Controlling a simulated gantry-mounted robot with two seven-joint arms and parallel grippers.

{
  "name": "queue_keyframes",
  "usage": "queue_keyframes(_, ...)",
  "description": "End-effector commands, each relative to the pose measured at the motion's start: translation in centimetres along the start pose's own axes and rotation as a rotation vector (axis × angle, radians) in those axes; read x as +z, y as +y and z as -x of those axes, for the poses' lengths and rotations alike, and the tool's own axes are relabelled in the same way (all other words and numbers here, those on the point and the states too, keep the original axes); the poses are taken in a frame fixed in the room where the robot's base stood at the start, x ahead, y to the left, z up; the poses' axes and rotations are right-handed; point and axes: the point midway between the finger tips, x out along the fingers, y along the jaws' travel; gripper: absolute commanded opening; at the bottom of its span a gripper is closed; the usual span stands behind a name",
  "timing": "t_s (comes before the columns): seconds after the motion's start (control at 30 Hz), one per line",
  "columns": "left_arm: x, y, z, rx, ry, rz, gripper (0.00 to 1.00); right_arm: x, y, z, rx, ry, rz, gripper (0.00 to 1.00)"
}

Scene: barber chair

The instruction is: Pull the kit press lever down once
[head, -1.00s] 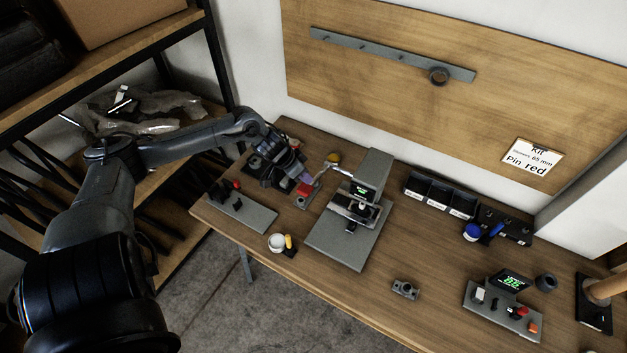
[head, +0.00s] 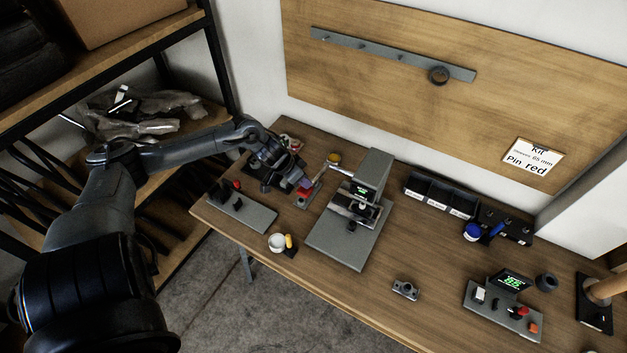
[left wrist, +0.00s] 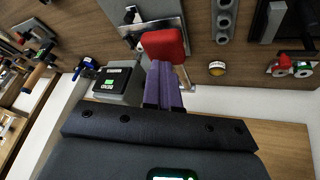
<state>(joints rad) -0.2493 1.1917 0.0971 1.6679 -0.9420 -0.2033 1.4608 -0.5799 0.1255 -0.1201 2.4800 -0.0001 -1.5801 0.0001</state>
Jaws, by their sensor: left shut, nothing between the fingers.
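The kit press (head: 368,180) is a grey machine with a green display on a flat base, mid-table in the head view. A thin pale lever arm (head: 341,170) runs from its upper left side. A red block (left wrist: 163,43), apparently the lever's grip, shows at my fingertips in the left wrist view. The press's display housing (left wrist: 118,80) is beside it. My left gripper (head: 299,181) is left of the press, its purple fingers (left wrist: 165,85) shut with nothing between them. The fingertips look very near the red block; I cannot tell if they touch. My right gripper is not in view.
A round yellow-sided item (head: 334,158) sits behind the lever. Black bins (head: 440,193) stand right of the press. The table's front edge is close by.

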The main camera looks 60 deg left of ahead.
Motion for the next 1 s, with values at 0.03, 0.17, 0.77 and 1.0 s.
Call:
queue_keyframes(0.03, 0.3, -0.1, -0.4, 0.000, -0.001, 0.003, 0.00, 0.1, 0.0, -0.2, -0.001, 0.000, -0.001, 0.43)
queue_keyframes(0.17, 0.8, -0.1, -1.2, 0.000, 0.000, 0.003, 0.00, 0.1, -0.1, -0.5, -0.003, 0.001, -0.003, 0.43)
queue_keyframes(0.77, 2.3, -0.5, -3.5, -0.003, 0.001, 0.003, 0.00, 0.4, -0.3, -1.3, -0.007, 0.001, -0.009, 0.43)
queue_keyframes(1.0, 2.4, -0.5, -3.6, -0.004, 0.000, 0.004, 0.00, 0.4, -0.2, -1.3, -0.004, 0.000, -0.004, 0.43)
